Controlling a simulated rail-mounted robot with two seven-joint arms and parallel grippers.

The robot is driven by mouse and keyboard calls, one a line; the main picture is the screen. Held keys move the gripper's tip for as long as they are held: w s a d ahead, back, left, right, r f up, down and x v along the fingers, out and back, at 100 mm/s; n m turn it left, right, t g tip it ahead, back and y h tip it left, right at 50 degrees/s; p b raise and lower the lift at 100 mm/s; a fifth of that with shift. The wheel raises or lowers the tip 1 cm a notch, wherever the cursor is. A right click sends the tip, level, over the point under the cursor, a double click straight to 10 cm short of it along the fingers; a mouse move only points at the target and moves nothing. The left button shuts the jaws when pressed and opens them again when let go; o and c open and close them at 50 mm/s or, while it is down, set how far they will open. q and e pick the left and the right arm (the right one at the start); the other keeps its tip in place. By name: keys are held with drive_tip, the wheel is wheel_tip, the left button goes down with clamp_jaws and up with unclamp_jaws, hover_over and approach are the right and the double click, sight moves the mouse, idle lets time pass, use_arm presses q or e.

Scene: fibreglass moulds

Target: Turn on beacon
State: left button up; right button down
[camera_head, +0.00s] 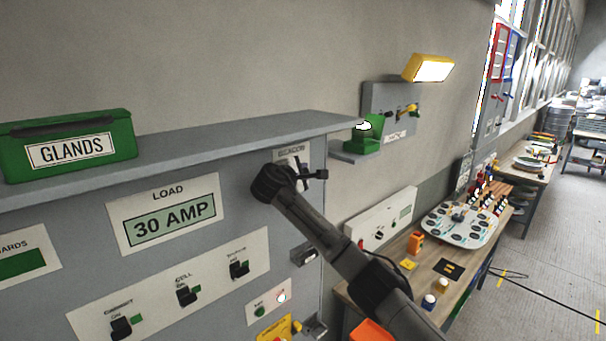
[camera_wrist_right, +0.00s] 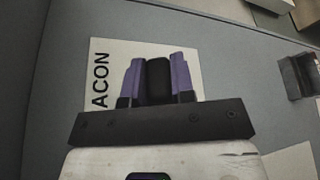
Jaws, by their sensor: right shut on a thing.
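The beacon panel (camera_head: 291,152) is a pale plate at the right end of the grey cabinet front, under the shelf. In the wrist view its plate (camera_wrist_right: 110,62) reads "ACON", the rest of the word being covered. My right gripper (camera_head: 313,174) is at this plate; in the wrist view its two purple fingers (camera_wrist_right: 158,80) are shut on a black switch knob (camera_wrist_right: 158,84) on the plate. The knob's base and setting are hidden by the gripper. My left gripper is not in view.
A grey shelf (camera_head: 215,150) with a green GLANDS box (camera_head: 70,145) juts out above the panel. Black switches (camera_head: 187,293) sit on the cabinet front at lower left. A bench with a round tray (camera_head: 462,224) stands at right.

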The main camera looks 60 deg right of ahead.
drive_tip(key=shift+w+r+n+g+y, duration=0.15)
drive_tip(key=shift+r+n+g+y, duration=0.15)
drive_tip(key=shift+n, duration=0.3)
drive_tip(key=c, duration=1.2)
unclamp_jaws()
drive_tip(key=shift+c, duration=0.2)
drive_tip(key=shift+a+b, duration=0.4)
drive_tip(key=shift+a, duration=0.15)
drive_tip(key=b+v, duration=0.4)
drive_tip(key=v, duration=0.8)
drive_tip(key=shift+a+r+b, duration=0.15)
drive_tip(key=shift+a+b, duration=0.15)
drive_tip(key=shift+b, duration=0.05)
